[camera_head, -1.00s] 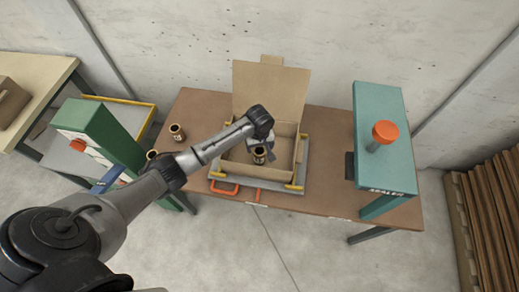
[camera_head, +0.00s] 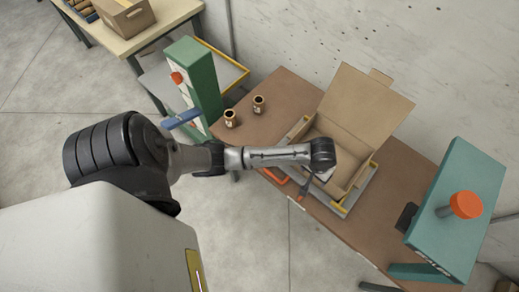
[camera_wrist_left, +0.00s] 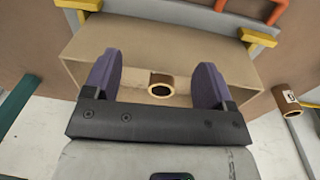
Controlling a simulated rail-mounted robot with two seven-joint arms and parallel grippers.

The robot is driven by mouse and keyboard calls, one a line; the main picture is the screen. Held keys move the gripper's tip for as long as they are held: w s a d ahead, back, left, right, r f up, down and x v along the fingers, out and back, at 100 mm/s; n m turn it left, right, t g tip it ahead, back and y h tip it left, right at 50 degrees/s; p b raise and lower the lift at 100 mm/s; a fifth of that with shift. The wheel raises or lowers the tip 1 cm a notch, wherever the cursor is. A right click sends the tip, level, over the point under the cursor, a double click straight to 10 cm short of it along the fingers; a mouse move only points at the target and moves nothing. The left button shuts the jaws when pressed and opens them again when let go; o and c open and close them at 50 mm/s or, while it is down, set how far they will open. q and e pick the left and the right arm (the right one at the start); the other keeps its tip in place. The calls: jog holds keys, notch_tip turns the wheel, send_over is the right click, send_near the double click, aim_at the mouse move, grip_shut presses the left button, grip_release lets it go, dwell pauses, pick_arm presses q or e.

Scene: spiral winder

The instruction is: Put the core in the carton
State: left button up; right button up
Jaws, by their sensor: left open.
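The open brown carton (camera_head: 352,140) stands with its lid raised on a grey tray on the brown table. In the left wrist view I look into the carton (camera_wrist_left: 120,42). A small brown core (camera_wrist_left: 161,83) with a dark round opening shows inside it, between my fingers and apart from both. My left gripper (camera_wrist_left: 157,75) is open above the carton; in the head view the gripper (camera_head: 306,186) is at the carton's near side, and that core is hidden there. Two more cores, one nearer (camera_head: 230,119) and one farther (camera_head: 258,105), stand on the table left of the carton.
A green machine (camera_head: 203,80) with a blue part stands left of the table. A teal press (camera_head: 455,205) with an orange knob stands at the table's right end. The tray (camera_head: 341,208) has yellow corners and an orange handle. The table is clear between the cores and tray.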

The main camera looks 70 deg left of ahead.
pick_arm(q)
jog(key=s+d+r+m+t, duration=0.1)
jog(key=s+m, duration=0.3)
jog(key=s, duration=0.7)
jog(key=s+d+r+m+t, duration=0.1)
jog(key=s+d+r+m, duration=0.2)
jog(key=s, duration=0.8)
jog(key=shift+r+m+t, duration=0.3)
jog(key=shift+r+m, duration=0.1)
jog(key=shift+r, duration=0.3)
jog(key=shift+w, duration=0.1)
jog(key=shift+o, duration=0.5)
